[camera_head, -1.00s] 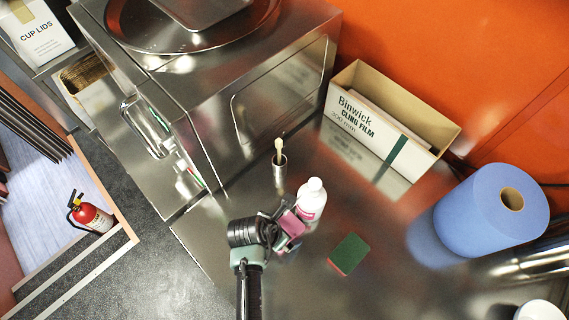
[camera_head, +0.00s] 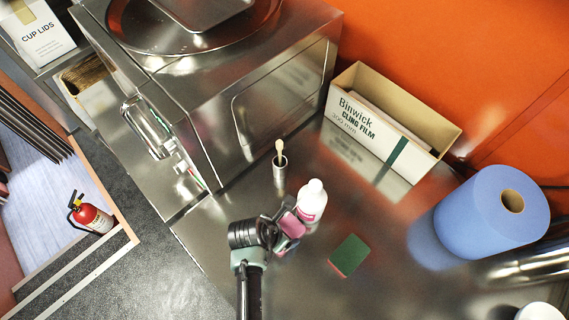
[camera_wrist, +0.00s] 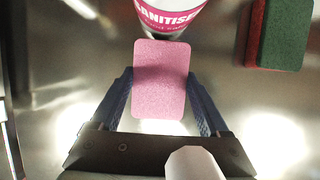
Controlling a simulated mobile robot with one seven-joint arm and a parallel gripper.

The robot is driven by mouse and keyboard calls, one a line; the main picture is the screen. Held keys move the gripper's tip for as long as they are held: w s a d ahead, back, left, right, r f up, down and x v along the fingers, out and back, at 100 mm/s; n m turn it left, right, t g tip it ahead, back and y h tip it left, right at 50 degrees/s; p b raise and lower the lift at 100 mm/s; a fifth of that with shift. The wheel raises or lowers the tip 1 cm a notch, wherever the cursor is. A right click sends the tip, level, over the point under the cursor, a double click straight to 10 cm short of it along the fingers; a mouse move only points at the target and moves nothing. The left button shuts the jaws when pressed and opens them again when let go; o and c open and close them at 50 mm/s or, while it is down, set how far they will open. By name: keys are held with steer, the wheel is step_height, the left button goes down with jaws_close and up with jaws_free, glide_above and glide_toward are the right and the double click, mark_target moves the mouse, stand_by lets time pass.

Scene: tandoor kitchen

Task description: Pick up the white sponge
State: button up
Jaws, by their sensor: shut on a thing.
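A pink sponge-like block (camera_wrist: 160,80) is between the two dark blue fingers of my gripper (camera_wrist: 160,95) in the wrist view. The fingers are shut on its two sides. In the head view the pink block (camera_head: 291,225) sits at the tip of my gripper (camera_head: 285,229), just left of a white bottle (camera_head: 312,201). I see no white sponge; the held block shows a pink face, and its underside is hidden. A green and red scouring sponge (camera_head: 349,255) lies flat on the steel counter to the right; it also shows in the wrist view (camera_wrist: 285,35).
The bottle, labelled as sanitiser in the wrist view (camera_wrist: 170,15), stands close beyond the block. A steel cup (camera_head: 279,172) with a brush stands behind. A cling film box (camera_head: 375,135) and a blue paper roll (camera_head: 480,215) stand to the right. The front counter is clear.

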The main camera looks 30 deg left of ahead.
steer(key=shift+s+a+r+b, duration=0.1)
steer(key=shift+s+r+b, duration=0.1)
steer(key=shift+r+b, duration=0.3)
steer(key=r, duration=0.6)
steer(key=shift+s+a+r+b, duration=0.15)
steer(key=shift+s+b, duration=0.15)
steer(key=shift+s, duration=0.1)
steer(key=s+a+b, duration=0.1)
steer(key=s+a, duration=0.2)
steer(key=s, duration=0.5)
steer(key=s+a+b, duration=0.2)
steer(key=s+a, duration=0.1)
steer(key=s, duration=0.6)
steer(key=shift+s+a, duration=0.2)
steer(key=shift+s, duration=0.1)
steer(key=shift+r, duration=0.1)
